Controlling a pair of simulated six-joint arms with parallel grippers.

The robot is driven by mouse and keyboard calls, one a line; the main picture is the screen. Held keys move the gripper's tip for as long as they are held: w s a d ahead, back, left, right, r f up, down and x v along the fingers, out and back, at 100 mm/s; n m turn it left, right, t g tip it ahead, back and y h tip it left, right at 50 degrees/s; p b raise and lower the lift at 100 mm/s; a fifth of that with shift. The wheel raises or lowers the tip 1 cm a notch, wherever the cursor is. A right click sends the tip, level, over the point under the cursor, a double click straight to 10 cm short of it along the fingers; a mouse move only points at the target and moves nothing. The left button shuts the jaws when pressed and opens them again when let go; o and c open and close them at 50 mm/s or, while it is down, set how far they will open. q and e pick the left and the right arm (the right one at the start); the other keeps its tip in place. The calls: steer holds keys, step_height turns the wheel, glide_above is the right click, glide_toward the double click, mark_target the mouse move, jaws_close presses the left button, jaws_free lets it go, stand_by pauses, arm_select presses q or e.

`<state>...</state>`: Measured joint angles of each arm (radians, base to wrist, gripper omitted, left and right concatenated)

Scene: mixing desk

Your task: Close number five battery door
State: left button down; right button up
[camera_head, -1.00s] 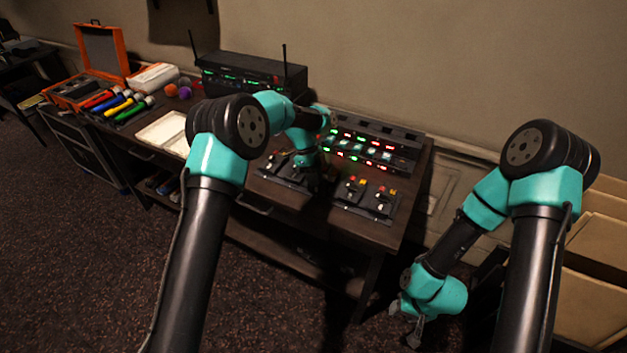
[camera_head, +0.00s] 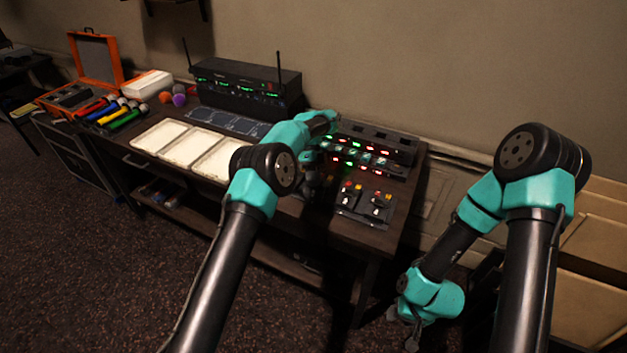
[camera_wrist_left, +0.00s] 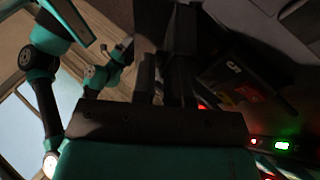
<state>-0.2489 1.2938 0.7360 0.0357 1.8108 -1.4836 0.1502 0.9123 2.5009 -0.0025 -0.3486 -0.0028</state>
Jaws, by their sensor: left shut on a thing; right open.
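The battery units with red and yellow parts (camera_head: 367,205) sit at the front right of the desk. My left gripper (camera_head: 314,186) is low over the desk beside these units, mostly hidden by its own arm. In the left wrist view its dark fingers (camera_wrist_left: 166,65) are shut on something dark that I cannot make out. A black unit with red and yellow parts (camera_wrist_left: 240,85) shows to their right there. My right gripper (camera_head: 411,335) is open, low and away from the desk.
A panel with red and green lights (camera_head: 360,150) lies behind the units. Pale trays (camera_head: 160,137), coloured microphones (camera_head: 113,112), an orange case (camera_head: 96,60) and a black receiver with antennas (camera_head: 245,85) stand to the left. Cardboard boxes (camera_head: 598,240) are at far right.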

stand_by(0.3)
arm_select(q)
steer(key=c, duration=1.2)
jaws_free()
steer(key=shift+r, duration=0.1)
